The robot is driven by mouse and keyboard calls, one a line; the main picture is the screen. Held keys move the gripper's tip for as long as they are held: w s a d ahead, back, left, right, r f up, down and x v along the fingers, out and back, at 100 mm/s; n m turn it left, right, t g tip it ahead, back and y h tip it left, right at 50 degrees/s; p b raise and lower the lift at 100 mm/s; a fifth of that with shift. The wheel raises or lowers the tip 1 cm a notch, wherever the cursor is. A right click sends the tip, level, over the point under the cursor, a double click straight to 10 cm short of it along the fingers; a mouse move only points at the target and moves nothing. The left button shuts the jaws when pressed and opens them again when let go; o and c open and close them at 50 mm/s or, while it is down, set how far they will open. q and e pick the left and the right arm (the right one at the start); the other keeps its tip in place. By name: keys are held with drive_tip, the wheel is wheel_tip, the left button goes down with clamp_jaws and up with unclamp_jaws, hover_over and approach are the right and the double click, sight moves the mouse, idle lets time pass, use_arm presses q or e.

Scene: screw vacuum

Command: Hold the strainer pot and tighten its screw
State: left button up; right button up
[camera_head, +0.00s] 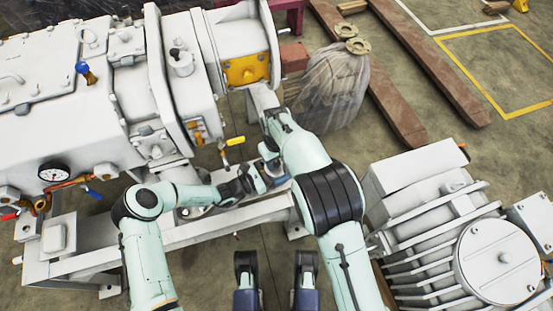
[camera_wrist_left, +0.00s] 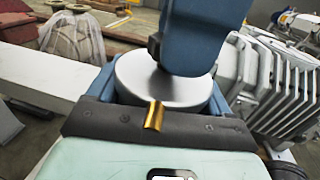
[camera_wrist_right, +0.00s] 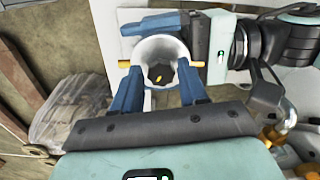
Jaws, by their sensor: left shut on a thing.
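The strainer pot (camera_wrist_right: 140,49) is a round, pale grey cup with a dark inside in the right wrist view. Small brass pieces stick out at both its sides. A small yellow piece, perhaps the screw, shows in its dark middle. In the left wrist view, the pot's smooth grey top (camera_wrist_left: 135,82) sits between the fingers of my left gripper (camera_wrist_left: 160,85), which is shut on it. My right gripper (camera_wrist_right: 160,88) has its blue fingers spread apart on either side of the pot; contact is unclear. In the head view my right forearm partly hides the pot.
A large white vacuum machine (camera_head: 50,115) fills the left, on a grey frame (camera_head: 185,235). A finned white motor (camera_head: 430,215) stands at the right. A wrapped bundle (camera_head: 335,90) lies on the floor beyond my right arm. Brown beams (camera_head: 430,70) lie at the back right.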

drive_tip(key=c, duration=0.6)
drive_tip(key=shift+o, duration=0.2)
drive_tip(key=shift+m, duration=0.3)
drive_tip(key=m, duration=0.3)
drive_tip(key=shift+a+m, duration=0.1)
drive_tip(key=shift+m, duration=0.2)
drive_tip(key=m, duration=0.4)
drive_tip(key=shift+a+m, duration=0.1)
drive_tip(key=shift+m, duration=0.2)
drive_tip(key=m, duration=0.4)
drive_tip(key=shift+w+r+m, duration=0.1)
drive_tip(key=shift+m, duration=1.8)
use_arm(q)
drive_tip(key=shift+f, duration=0.1)
use_arm(e)
drive_tip(key=shift+a+m, duration=0.1)
drive_tip(key=shift+m, duration=0.2)
use_arm(q)
drive_tip(key=shift+a, duration=0.1)
use_arm(e)
drive_tip(key=o, duration=1)
